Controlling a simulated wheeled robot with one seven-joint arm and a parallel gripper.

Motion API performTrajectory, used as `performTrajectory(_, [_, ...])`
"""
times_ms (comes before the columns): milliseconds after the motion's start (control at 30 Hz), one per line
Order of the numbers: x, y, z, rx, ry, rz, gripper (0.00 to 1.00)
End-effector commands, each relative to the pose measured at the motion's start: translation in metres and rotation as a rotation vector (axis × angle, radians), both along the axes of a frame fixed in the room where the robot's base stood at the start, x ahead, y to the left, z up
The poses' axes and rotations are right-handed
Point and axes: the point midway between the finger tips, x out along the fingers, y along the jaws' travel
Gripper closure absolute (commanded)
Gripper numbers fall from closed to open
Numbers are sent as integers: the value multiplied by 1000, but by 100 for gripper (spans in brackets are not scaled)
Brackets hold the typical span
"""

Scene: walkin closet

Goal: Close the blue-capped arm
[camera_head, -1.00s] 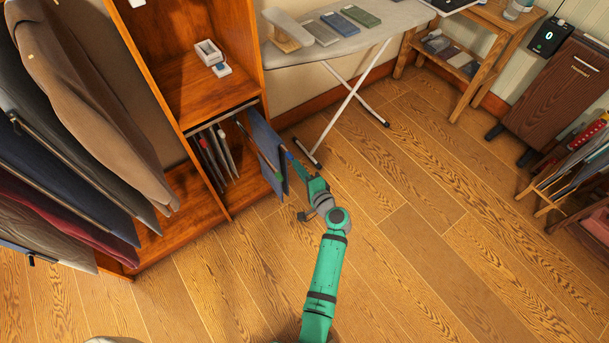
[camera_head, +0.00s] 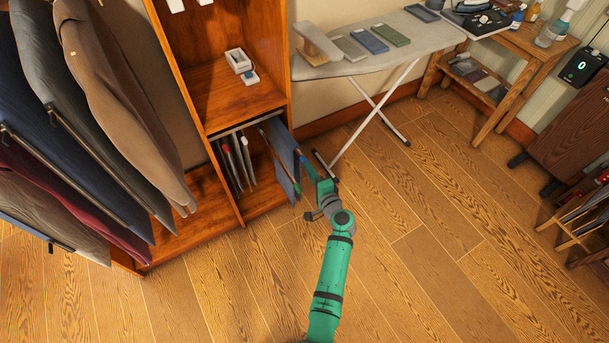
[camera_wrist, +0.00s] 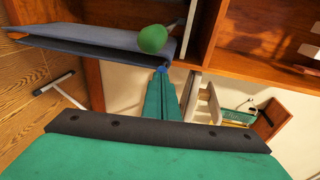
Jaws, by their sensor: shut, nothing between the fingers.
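The blue-capped arm's cap (camera_wrist: 162,69) shows in the wrist view, right at the tips of my shut gripper (camera_wrist: 161,76); contact looks likely but is not certain. In the head view the blue cap (camera_head: 297,152) is beside my gripper (camera_head: 304,161) at the front of the open rack compartment. The arm bears dark blue trousers (camera_head: 283,148) and sticks out of the cabinet. A green cap (camera_wrist: 153,38) is close beside the blue one in the wrist view. My fingers hold nothing. The blue-capped arm's pivot is hidden.
The wooden cabinet (camera_head: 238,97) holds more hanging trousers (camera_head: 236,163) inside the rack compartment. The ironing board (camera_head: 385,63) stands to the right, its foot bar near my gripper. Hanging clothes (camera_head: 107,110) fill the left. The floor to the right is open.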

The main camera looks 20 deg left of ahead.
Motion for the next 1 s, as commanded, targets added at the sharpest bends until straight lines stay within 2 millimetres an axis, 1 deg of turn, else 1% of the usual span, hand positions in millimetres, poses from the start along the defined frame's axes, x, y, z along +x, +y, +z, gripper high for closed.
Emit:
performTrajectory(33, [4, -2, 1, 1, -1, -7, 100])
performTrajectory(133, [6, -3, 1, 1, -1, -12, 100])
performTrajectory(433, [5, -3, 1, 1, -1, -10, 100])
performTrajectory(567, [1, -9, 1, 1, 1, -12, 100])
performTrajectory(767, [-18, -28, 7, 2, 0, -9, 100])
performTrajectory(1000, [-57, -60, 15, 1, 0, -8, 100])
